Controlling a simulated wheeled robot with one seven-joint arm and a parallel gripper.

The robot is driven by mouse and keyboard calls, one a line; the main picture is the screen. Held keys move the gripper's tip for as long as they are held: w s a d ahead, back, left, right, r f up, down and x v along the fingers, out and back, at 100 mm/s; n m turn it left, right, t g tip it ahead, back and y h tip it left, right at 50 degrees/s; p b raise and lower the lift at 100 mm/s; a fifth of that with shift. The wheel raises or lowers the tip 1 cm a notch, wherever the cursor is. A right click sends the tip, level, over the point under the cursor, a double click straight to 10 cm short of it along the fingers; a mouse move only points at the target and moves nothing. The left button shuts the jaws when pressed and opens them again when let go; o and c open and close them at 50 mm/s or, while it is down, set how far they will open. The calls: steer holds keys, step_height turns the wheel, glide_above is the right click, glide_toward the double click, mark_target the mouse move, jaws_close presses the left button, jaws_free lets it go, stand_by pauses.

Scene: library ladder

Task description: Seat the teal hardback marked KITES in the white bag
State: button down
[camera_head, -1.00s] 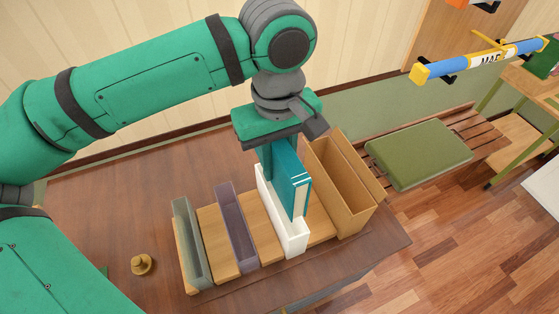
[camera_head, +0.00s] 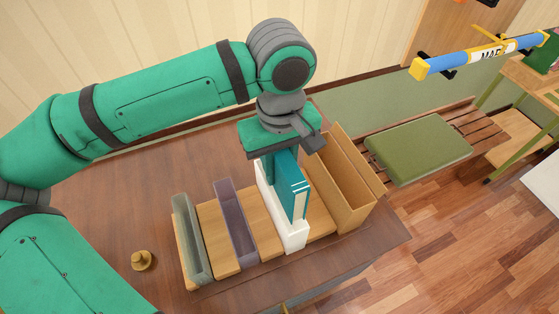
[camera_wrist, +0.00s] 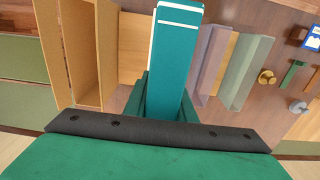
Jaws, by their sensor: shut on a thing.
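The teal hardback (camera_head: 290,182) is upright, its pale page edges facing the front right. It stands within the white bag (camera_head: 291,238), a narrow open-topped holder; its lower part is hidden by the bag's walls. I cannot tell whether it touches the bottom. My gripper (camera_head: 269,165) is shut on the rear part of the book, above the bag's back end. The book (camera_wrist: 178,55) also shows in the wrist view, extending out from my gripper (camera_wrist: 160,100). I cannot read the KITES marking in either view. The bag is largely hidden in the wrist view.
A tall tan holder (camera_head: 342,185) stands close on the right. A purple holder (camera_head: 235,225) and a grey holder (camera_head: 188,245) stand left on the wooden base (camera_head: 215,240). A small brass object (camera_head: 143,260) sits farther left on the table. A green cushioned bench (camera_head: 418,153) is beyond the right edge.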

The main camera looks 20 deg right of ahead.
mark_target(280, 155)
steer(key=shift+f, duration=0.9)
steer(key=shift+f, duration=1.9)
stand_by(0.8)
steer(key=c, duration=1.4)
jaws_free()
steer(key=shift+r, duration=0.15)
step_height(280, 155, up, 11)
steer(key=shift+f, duration=0.2)
